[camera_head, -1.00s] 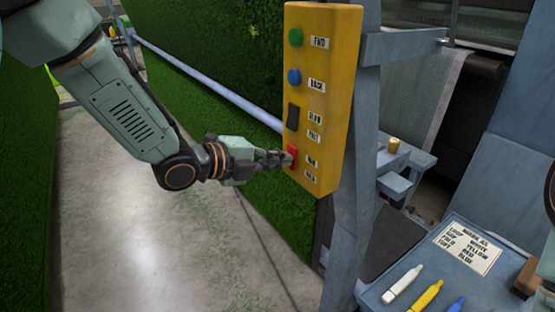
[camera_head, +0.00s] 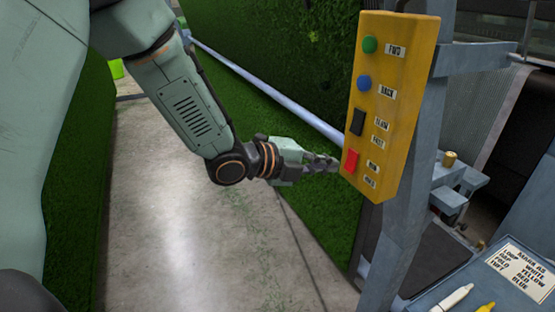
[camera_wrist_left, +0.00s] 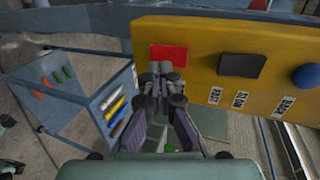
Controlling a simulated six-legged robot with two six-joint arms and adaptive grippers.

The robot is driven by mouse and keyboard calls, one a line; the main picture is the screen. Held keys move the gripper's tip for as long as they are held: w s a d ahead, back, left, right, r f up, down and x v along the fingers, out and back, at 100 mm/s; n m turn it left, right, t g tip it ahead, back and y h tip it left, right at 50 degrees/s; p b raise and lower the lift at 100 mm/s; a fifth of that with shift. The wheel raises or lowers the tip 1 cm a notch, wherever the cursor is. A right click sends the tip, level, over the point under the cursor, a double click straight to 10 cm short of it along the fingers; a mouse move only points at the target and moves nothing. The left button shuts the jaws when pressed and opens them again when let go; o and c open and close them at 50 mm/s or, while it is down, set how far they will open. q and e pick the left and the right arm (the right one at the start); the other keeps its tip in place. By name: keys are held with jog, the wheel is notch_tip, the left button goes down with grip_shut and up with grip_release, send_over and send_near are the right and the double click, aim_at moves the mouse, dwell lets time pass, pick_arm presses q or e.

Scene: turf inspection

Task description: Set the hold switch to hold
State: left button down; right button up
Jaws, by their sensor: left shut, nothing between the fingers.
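The red hold switch (camera_head: 351,161) sits low on the yellow control box (camera_head: 402,90), beside a RUN label (camera_head: 372,168) and a lower, partly legible label (camera_head: 369,183) that seems to read HOLD. I cannot tell clearly which way the switch is tipped. My left gripper (camera_head: 335,164) is shut and empty, its fingertips just left of the switch. In the left wrist view the red switch (camera_wrist_left: 169,54) shows just beyond the closed fingertips (camera_wrist_left: 161,69); whether they touch is unclear. My right gripper is out of view.
Above the switch are a black rocker (camera_head: 358,122), a blue button (camera_head: 364,83) and a green button (camera_head: 370,45). A grey post (camera_head: 408,190) carries the box. A tray (camera_head: 425,302) with markers and a label card (camera_head: 518,270) stands at lower right. Open concrete floor (camera_head: 200,230) lies left.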

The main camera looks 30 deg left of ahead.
pick_arm(q)
jog(key=v, duration=1)
jog(key=shift+r, duration=0.45)
jog(key=shift+s, duration=0.1)
